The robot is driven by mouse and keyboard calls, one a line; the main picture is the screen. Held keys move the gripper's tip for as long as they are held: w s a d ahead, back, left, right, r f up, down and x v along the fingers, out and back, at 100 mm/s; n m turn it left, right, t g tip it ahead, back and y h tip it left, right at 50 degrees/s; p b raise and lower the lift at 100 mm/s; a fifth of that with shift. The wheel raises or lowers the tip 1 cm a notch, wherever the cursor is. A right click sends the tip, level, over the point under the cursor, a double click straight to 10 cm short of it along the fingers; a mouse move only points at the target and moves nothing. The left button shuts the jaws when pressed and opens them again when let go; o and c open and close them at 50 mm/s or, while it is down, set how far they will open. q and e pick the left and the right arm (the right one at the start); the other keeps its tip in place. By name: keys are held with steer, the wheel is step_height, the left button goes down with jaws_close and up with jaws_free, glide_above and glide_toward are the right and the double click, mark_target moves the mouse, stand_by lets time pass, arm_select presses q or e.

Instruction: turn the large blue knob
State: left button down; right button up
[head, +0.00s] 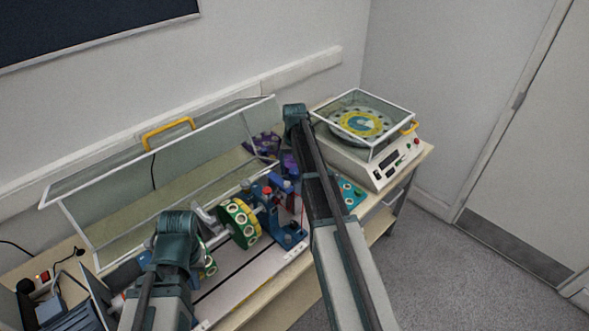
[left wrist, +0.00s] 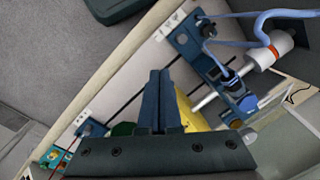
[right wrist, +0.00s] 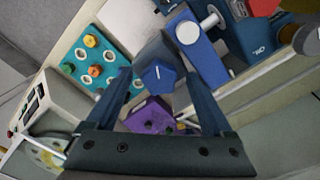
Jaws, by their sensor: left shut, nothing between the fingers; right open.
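The large blue knob (right wrist: 155,76) shows in the right wrist view as a faceted blue cap with a white pointer line. It sits between the fingertips of my right gripper (right wrist: 158,84), which is open with a finger on either side. I cannot tell whether the fingers touch it. In the head view my right arm covers that area, and I cannot make out the knob there. My left gripper (left wrist: 160,78) is shut and empty in the left wrist view, over the machine with the yellow and green wheel (head: 238,224).
A purple part (right wrist: 150,117) and a teal panel with several coloured knobs (right wrist: 92,57) lie near the blue knob. A blue bracket (right wrist: 196,50) stands close on the right. The raised clear cover (head: 165,190) is behind the machine; a lidded white device (head: 372,160) stands at right.

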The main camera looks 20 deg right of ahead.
mark_target(295, 171)
step_height(295, 171, up, 14)
steer(key=p, duration=1.3)
steer(key=shift+f, duration=0.15)
steer(key=s+a+n, duration=0.3)
steer(key=s+a, duration=0.6)
steer(key=s, duration=0.2)
steer(key=s+a+n, duration=0.2)
steer(key=s+a, duration=0.6)
steer(key=s, duration=0.4)
steer(key=s+a+f+n+b, duration=0.2)
steer(key=a+f+b, duration=0.3)
steer(key=f+b, duration=0.4)
steer(key=s+a+f+n+h+b, duration=0.1)
steer(key=s+a+f+n+b, duration=0.1)
steer(key=a+f+b, duration=0.4)
step_height(295, 171, down, 4)
steer(key=b, duration=0.4)
steer(key=shift+s, duration=0.35)
steer(key=shift+a, duration=0.1)
